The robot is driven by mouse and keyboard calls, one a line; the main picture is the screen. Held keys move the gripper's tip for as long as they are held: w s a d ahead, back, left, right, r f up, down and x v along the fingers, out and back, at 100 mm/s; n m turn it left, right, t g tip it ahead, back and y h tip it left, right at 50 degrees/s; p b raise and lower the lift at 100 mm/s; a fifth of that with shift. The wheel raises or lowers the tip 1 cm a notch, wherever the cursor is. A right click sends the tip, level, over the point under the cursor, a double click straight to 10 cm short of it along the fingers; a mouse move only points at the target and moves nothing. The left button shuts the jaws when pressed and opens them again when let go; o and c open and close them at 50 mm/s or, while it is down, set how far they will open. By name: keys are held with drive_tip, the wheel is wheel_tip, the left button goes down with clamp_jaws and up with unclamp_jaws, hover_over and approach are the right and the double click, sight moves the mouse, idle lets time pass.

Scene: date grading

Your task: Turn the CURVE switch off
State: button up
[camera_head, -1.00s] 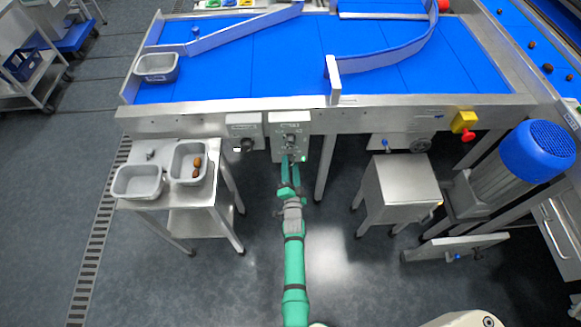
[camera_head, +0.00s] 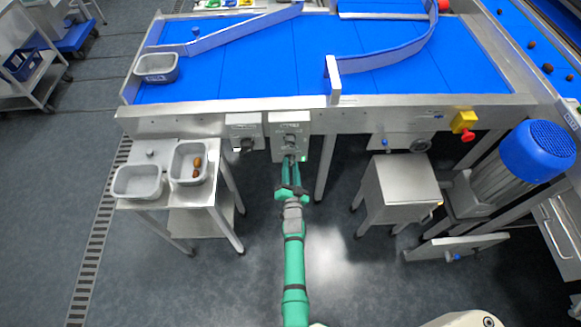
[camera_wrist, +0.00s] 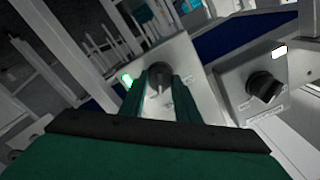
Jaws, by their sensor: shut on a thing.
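A grey control box (camera_head: 290,125) is fixed to the front rail of the blue belt table. Its label is too small to read, so I cannot confirm it is the CURVE one. My gripper (camera_head: 291,161) is in front of this box, reaching from below. In the wrist view my gripper (camera_wrist: 172,90) has its two green fingers on either side of a dark rotary switch knob (camera_wrist: 159,72), shut on it. A light pointer mark on the knob faces down between the fingers. A green lamp (camera_wrist: 127,79) beside the knob is lit.
A second box (camera_head: 245,128) with a black knob is just left; it shows at right in the wrist view, with a white lamp (camera_wrist: 279,51). A steel stand (camera_head: 214,202) with grey bins is at left, a steel cabinet (camera_head: 402,185) at right.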

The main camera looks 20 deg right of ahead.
drive_tip(key=n, duration=1.1)
drive_tip(key=shift+n, duration=1.9)
drive_tip(key=o, duration=1)
drive_tip(key=shift+o, duration=0.2)
drive_tip(key=v, duration=1)
drive_tip(key=shift+s, duration=0.4)
drive_tip(key=shift+a, duration=0.15)
